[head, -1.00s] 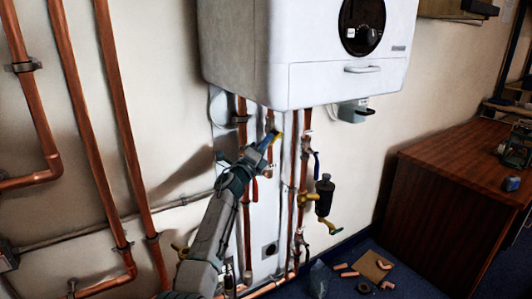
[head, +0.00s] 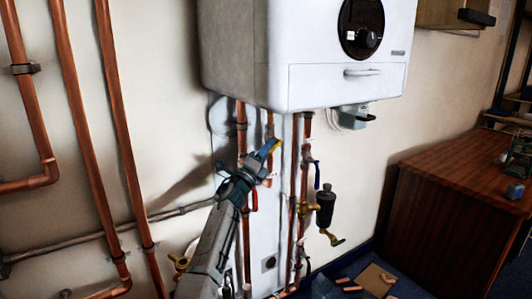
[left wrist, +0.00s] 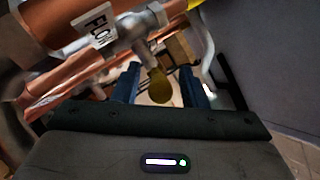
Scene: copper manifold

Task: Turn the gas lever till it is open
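A yellow lever (head: 277,144) shows beneath the white boiler (head: 335,88), at the tip of my left gripper (head: 268,150). In the left wrist view, a rounded olive-yellow handle (left wrist: 160,85) on a grey valve fitting (left wrist: 135,32) lies between the two blue fingers of my left gripper (left wrist: 160,92). The fingers stand apart with room on each side of the handle. I cannot tell whether either finger touches it. Another bright yellow piece (left wrist: 195,3) is cut off at the top edge. My right gripper is not in view.
Copper pipes (head: 292,200) run close around the gripper; one in the wrist view carries a "FLOW" label (left wrist: 99,26). A red lever (head: 254,196), a blue lever (head: 317,175) and a black filter (head: 325,203) are nearby. A wooden desk (head: 445,215) stands right.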

